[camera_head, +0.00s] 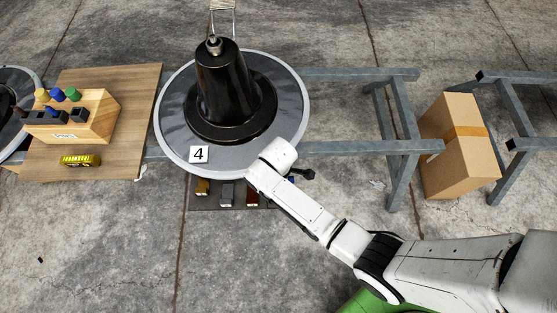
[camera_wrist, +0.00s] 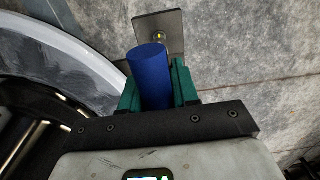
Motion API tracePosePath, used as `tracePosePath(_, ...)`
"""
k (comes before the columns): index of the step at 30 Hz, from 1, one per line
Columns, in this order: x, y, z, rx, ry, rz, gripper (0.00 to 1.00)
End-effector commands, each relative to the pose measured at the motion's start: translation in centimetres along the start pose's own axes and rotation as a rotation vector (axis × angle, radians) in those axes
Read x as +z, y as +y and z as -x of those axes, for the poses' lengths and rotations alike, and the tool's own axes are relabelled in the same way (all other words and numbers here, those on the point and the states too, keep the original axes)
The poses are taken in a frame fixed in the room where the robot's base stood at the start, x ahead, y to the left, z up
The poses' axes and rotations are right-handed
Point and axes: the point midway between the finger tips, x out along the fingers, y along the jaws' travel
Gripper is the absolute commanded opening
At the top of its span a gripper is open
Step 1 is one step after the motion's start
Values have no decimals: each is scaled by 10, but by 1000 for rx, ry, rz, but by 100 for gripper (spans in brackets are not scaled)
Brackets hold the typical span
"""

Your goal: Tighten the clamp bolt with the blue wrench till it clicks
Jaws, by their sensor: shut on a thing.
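My gripper (camera_wrist: 157,85) is shut on an upright blue cylinder, which I take for the handle of the blue wrench (camera_wrist: 150,75). The green fingers press it from both sides. The wrench's working end is hidden. A square metal plate (camera_wrist: 172,22) with a small brass-coloured bolt-like piece (camera_wrist: 160,37) shows just beyond the handle top; I cannot tell whether this is the clamp bolt or whether the wrench touches it. In the head view my gripper is at the front right rim of the round grey platform, its fingers mostly hidden by my arm.
A black cone-shaped pedestal (camera_head: 225,85) stands on the round platform (camera_head: 172,125), marked 4. A dark tray (camera_head: 215,206) with several coloured pieces lies below its front edge. A wooden rack (camera_head: 95,125) stands left. Metal frames (camera_head: 400,147) and a cardboard box (camera_head: 455,165) stand right.

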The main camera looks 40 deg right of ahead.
Motion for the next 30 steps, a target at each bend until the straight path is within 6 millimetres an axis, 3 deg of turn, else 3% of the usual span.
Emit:
tracePosePath(12, 0, 1, -28, 1, 0, 0, 0)
tracePosePath(30, -1, 1, -24, 2, 1, 0, 0)
